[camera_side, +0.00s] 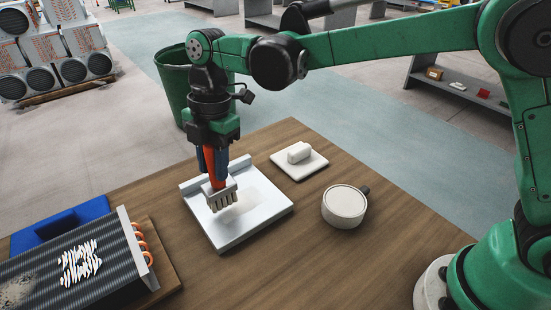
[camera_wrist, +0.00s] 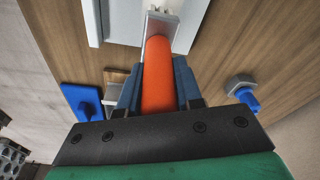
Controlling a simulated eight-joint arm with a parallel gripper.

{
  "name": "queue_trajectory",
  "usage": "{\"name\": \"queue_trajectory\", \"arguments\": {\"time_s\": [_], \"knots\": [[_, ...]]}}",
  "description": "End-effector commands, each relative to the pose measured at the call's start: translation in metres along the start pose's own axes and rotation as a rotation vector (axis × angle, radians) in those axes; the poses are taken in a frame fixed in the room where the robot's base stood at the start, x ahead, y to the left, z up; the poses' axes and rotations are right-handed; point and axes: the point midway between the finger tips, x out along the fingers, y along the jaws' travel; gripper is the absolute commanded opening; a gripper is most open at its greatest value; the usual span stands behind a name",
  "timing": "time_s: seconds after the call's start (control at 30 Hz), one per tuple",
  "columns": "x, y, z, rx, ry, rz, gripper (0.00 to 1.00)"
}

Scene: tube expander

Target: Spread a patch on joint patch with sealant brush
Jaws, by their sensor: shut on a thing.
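My gripper (camera_side: 213,165) is shut on the orange handle of the sealant brush (camera_side: 222,198), which points down. Its pale bristles are over the white tray (camera_side: 262,217), near a faint beige smear; I cannot tell whether they touch the tray floor. In the wrist view, my gripper (camera_wrist: 158,88) has its blue fingers on both sides of the brush handle (camera_wrist: 157,70). A finned coil (camera_side: 110,262) with copper bends lies at the lower left, apart from the brush. It bears a white streaked patch (camera_side: 80,263) and a pale speckled area at the picture's edge. I cannot tell which is the joint patch.
A white block on a pad (camera_side: 299,157) and a round pale pot (camera_side: 344,205) with a dark handle stand right of the tray. A green bin (camera_side: 174,88) stands beyond the table. The table's front middle is clear.

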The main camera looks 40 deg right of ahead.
Motion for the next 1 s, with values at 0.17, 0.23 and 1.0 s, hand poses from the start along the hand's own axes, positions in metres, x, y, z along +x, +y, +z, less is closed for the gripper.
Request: {"name": "queue_trajectory", "arguments": {"time_s": [0.17,0.23,1.0], "knots": [[0.000,0.000,0.000,0.000,0.000,0.000,0.00],[0.000,0.000,0.000,0.000,0.000,0.000,0.00],[-0.050,0.000,-0.008,0.000,0.000,0.000,0.00]]}}
